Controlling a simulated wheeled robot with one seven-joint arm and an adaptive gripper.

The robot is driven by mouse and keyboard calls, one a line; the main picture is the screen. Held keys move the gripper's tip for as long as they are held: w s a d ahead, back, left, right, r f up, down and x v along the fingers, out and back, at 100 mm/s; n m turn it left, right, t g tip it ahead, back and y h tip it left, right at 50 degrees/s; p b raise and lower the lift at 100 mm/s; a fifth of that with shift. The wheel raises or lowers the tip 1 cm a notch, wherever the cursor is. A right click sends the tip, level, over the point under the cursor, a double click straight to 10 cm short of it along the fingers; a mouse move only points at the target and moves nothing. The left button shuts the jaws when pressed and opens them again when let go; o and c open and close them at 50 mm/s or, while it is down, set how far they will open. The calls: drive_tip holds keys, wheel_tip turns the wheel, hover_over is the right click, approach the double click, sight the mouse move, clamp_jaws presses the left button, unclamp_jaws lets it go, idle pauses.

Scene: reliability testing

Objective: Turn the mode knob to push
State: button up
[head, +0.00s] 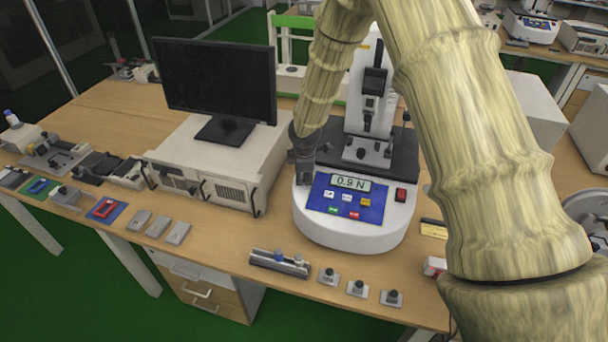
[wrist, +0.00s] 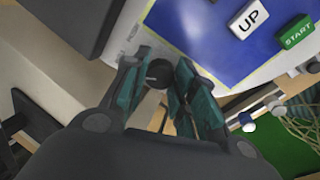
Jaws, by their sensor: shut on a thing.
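The mode knob (wrist: 158,74) is a small dark round knob on the white base of the test stand, next to the blue panel (wrist: 205,38). My gripper (wrist: 157,82) points down at it, with its teal-padded fingers shut on the knob, one on each side. In the head view my gripper (head: 304,178) is at the left edge of the white base (head: 345,234) and hides the knob. The mode markings around the knob are too small or covered to read, so I cannot tell where it points.
The panel display (head: 350,183) reads 0.9 N above several coloured buttons. A red switch (head: 401,195) sits to its right. A monitor (head: 218,80) on a light grey box (head: 190,170) stands close on the left. Small fixtures (head: 280,262) lie along the table's front edge.

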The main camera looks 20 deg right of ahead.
drive_tip(key=shift+f+m+b, duration=0.1)
drive_tip(key=shift+m+b, duration=0.2)
drive_tip(key=shift+b, duration=0.05)
drive_tip(key=shift+f+m+b, duration=0.1)
drive_tip(key=shift+m+b, duration=0.75)
drive_tip(key=shift+m, duration=0.05)
drive_tip(key=m+b, duration=0.2)
drive_tip(key=shift+m+t, duration=0.3)
drive_tip(key=m+b, duration=0.1)
drive_tip(key=m, duration=0.2)
drive_tip(key=shift+m+h+b, duration=0.3)
drive_tip(key=shift+b, duration=0.1)
drive_tip(key=shift+r+m+b, duration=0.2)
drive_tip(key=shift+m+b, duration=0.45)
drive_tip(key=shift+m, duration=1.15)
drive_tip(key=o, duration=1)
drive_tip(key=shift+o, duration=0.2)
drive_tip(key=v, duration=1.2)
drive_tip(key=shift+s, duration=0.15)
